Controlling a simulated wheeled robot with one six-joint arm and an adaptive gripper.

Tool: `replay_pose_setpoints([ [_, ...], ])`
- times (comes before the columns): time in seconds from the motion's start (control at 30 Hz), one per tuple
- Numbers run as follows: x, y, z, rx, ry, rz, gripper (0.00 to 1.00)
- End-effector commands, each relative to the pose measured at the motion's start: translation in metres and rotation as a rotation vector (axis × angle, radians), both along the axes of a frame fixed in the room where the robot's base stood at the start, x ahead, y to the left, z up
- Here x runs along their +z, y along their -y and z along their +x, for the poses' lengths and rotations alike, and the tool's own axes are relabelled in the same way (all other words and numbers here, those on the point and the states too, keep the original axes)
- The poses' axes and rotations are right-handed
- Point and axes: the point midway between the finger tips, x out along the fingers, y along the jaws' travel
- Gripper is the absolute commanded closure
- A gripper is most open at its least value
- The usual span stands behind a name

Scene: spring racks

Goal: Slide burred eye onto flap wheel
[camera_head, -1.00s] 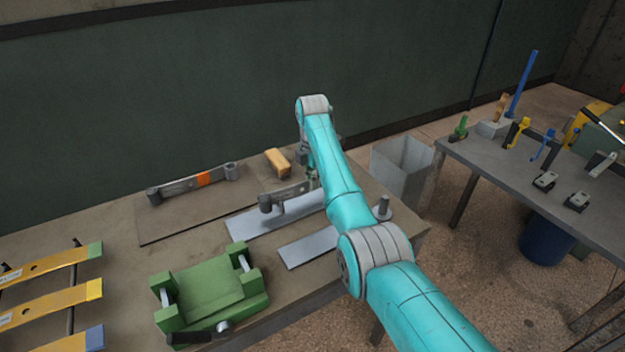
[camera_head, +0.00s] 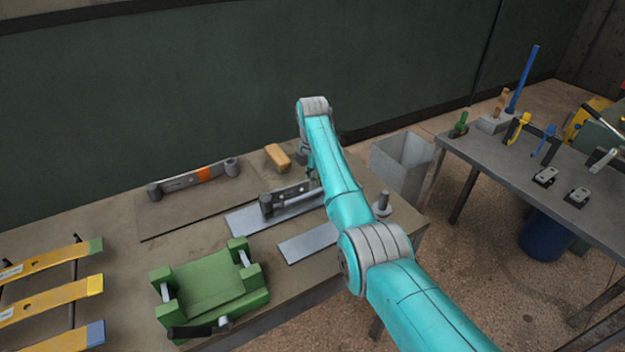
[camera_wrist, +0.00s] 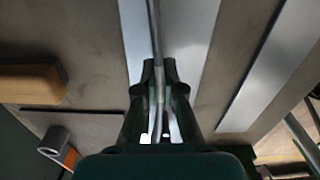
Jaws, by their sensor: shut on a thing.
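My gripper (camera_wrist: 160,88) is shut on a thin grey leaf spring (camera_wrist: 154,30), held on edge above a pale metal plate. In the head view the leaf (camera_head: 292,193) points left from my gripper, its dark rolled eye (camera_head: 266,204) at the left end over or on the plate; any gap is hard to tell. My arm hides its right part and my fingers there. I cannot see burrs. A short grey spindle on a round base (camera_head: 382,203) stands right of my arm; I cannot tell whether it is the flap wheel. The two are apart.
A second leaf with an orange band (camera_head: 203,175) lies on a brown sheet. A wooden block (camera_head: 278,156) is behind the plate (camera_head: 245,219). A green fixture (camera_head: 208,283) and another bare plate (camera_head: 303,244) are in front. A grey bin (camera_head: 400,163) stands beyond the bench.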

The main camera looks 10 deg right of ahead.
Motion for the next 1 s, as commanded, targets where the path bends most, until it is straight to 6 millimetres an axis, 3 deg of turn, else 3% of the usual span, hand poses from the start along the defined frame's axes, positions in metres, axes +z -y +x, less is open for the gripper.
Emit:
replay_pose_setpoints([
  [0.47,-0.007,0.000,0.001,0.000,0.002,0.000,1.00],
  [0.5,-0.006,0.000,0.001,0.000,0.002,0.000,0.83],
  [0.6,-0.007,0.000,0.000,0.000,0.002,0.000,0.64],
  [0.87,-0.010,0.000,-0.001,0.000,-0.003,0.000,0.64],
  [1.0,-0.001,0.000,0.000,0.000,0.000,0.000,0.64],
])
